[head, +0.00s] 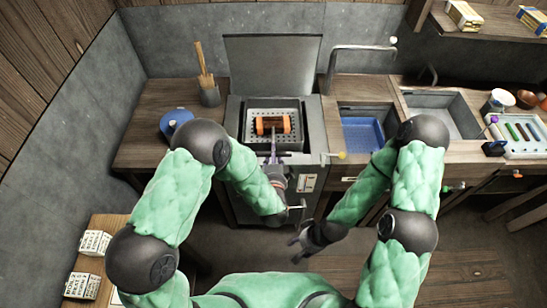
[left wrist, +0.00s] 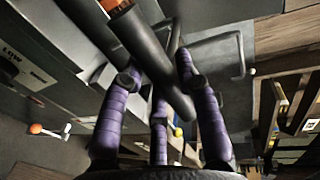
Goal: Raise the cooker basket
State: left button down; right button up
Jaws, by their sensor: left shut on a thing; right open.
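The cooker (head: 311,130) stands at the counter with its lid (head: 272,65) raised behind it. The perforated metal cooker basket (head: 287,107) sits in its top opening, and an orange and dark piece (head: 272,124) shows within its outline. My left gripper (head: 273,156) is at the basket's front edge. In the left wrist view its purple fingers (left wrist: 157,85) are shut around a dark round bar (left wrist: 150,55), which looks like the basket's handle. My right gripper (head: 303,238) is open and empty, low in front of the cooker.
Right of the cooker are a blue tray (head: 362,134) in a sink, a tap (head: 358,48) and a second basin (head: 445,110). A blue pan (head: 176,122) and a wooden-handled tool (head: 207,80) stand left. A yellow-knobbed lever (head: 341,155) sticks out at the cooker's right front.

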pick_arm(q)
notch_tip(320, 180, up, 2)
jog(key=shift+p, duration=0.35)
jog(key=shift+w+r, duration=0.1)
jog(key=shift+r, duration=0.1)
jog(key=c, duration=0.9)
grip_release()
jog(key=shift+s, duration=0.3)
jog(key=s, duration=0.3)
jog(key=s+r, duration=0.1)
jog(key=s, duration=0.3)
jog(key=s+r, duration=0.1)
jog(key=s, duration=0.3)
jog(key=shift+s+r, duration=0.1)
jog(key=shift+s, duration=0.05)
